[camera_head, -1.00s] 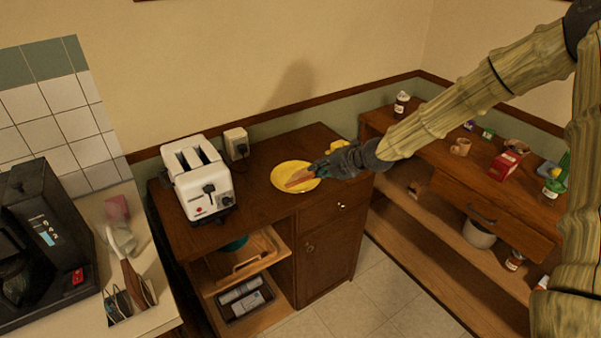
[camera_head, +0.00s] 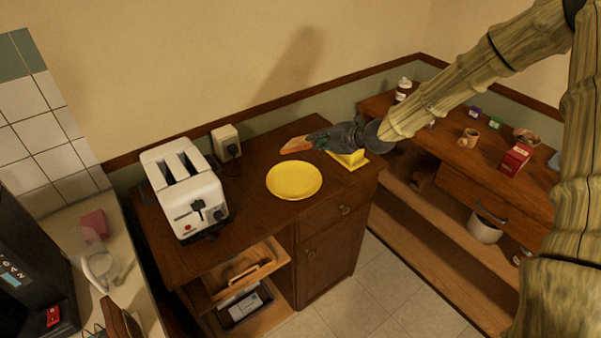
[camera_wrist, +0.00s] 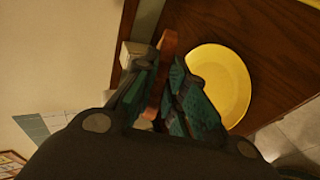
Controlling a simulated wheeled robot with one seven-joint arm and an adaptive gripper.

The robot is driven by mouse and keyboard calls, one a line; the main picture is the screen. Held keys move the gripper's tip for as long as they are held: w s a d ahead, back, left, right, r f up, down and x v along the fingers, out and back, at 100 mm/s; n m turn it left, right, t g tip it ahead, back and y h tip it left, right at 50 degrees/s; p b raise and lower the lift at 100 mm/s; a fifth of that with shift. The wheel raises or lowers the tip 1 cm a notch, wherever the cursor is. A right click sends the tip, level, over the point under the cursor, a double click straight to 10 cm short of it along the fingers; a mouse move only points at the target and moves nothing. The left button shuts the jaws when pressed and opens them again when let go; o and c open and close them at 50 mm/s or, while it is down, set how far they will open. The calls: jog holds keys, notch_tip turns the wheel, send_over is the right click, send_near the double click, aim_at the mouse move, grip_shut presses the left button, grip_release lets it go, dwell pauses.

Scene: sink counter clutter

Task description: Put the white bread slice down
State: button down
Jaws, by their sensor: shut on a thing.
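The bread slice (camera_head: 297,146) shows as a reddish-brown edge at the tip of my gripper (camera_head: 318,141). My gripper is shut on it, above the back part of the brown cabinet top, behind the yellow plate (camera_head: 294,181). In the wrist view the slice (camera_wrist: 168,48) stands on edge between the two fingers (camera_wrist: 160,97), and the plate (camera_wrist: 222,85) lies to its right. The plate is empty. I cannot tell how high the slice is above the wood.
A white toaster (camera_head: 188,190) stands left of the plate. A wall socket box (camera_head: 226,142) is behind. Bare wood (camera_head: 255,222) lies in front of the plate.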

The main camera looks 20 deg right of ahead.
jog(key=f+b, duration=0.1)
jog(key=f, duration=0.1)
jog(key=f+b, duration=0.2)
jog(key=f, duration=0.1)
jog(key=f+b, duration=0.1)
jog(key=f, duration=0.2)
jog(key=shift+a+f+b, duration=0.2)
jog(key=shift+a+b, duration=0.15)
jog(key=shift+a, duration=0.05)
jog(key=shift+s+d+f+b, duration=0.1)
jog(key=shift+d+f+b, duration=0.05)
jog(key=shift+f+b, duration=0.3)
jog(key=c, duration=1.6)
grip_release()
jog(key=shift+c, duration=0.2)
